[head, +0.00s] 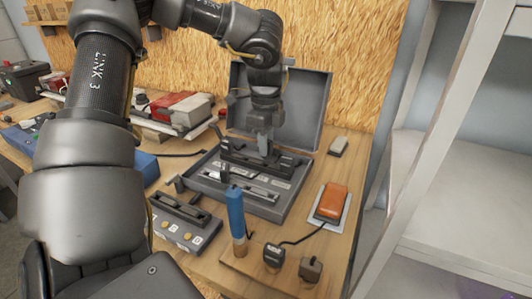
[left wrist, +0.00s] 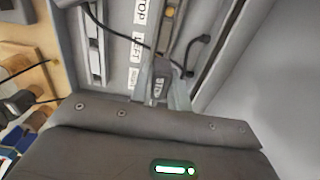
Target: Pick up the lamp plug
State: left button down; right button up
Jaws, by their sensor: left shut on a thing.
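The orange lamp (head: 331,201) lies on a pale plate at the right of the workbench. Its black cable runs to a small dark block with a white mark (head: 273,255), which looks like the lamp plug and sits on a wooden board, apart from my grippers. My left gripper (head: 264,150) points down into the open grey case. In the left wrist view, my left gripper (left wrist: 163,92) is shut on a small dark piece (left wrist: 159,88) with light marks. A black cable passes close to this piece; I cannot tell where it ends. My right gripper is out of view.
The grey case (head: 283,209) has a raised lid (head: 300,105) behind my gripper. A blue-handled tool (head: 236,214) stands upright near the dark block. Another small block (head: 311,268) is beside it. A grey box with buttons (head: 185,224) is at left; a white shelf (head: 470,215) borders the right.

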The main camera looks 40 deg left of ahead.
pick_arm(q)
notch_tip(320, 180, up, 7)
jog(key=shift+f, duration=0.2)
notch_tip(320, 180, up, 8)
jog(key=p, duration=0.2)
jog(key=shift+p, duration=0.35)
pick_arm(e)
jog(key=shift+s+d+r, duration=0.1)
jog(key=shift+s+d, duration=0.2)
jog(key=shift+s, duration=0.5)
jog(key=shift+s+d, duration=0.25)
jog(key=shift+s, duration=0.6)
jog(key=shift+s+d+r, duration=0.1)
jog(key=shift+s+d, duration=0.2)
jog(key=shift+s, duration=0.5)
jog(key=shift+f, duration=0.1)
pick_arm(q)
jog(key=s+a+f+b, duration=0.2)
jog(key=a+f+b, duration=0.4)
jog(key=f, duration=0.4)
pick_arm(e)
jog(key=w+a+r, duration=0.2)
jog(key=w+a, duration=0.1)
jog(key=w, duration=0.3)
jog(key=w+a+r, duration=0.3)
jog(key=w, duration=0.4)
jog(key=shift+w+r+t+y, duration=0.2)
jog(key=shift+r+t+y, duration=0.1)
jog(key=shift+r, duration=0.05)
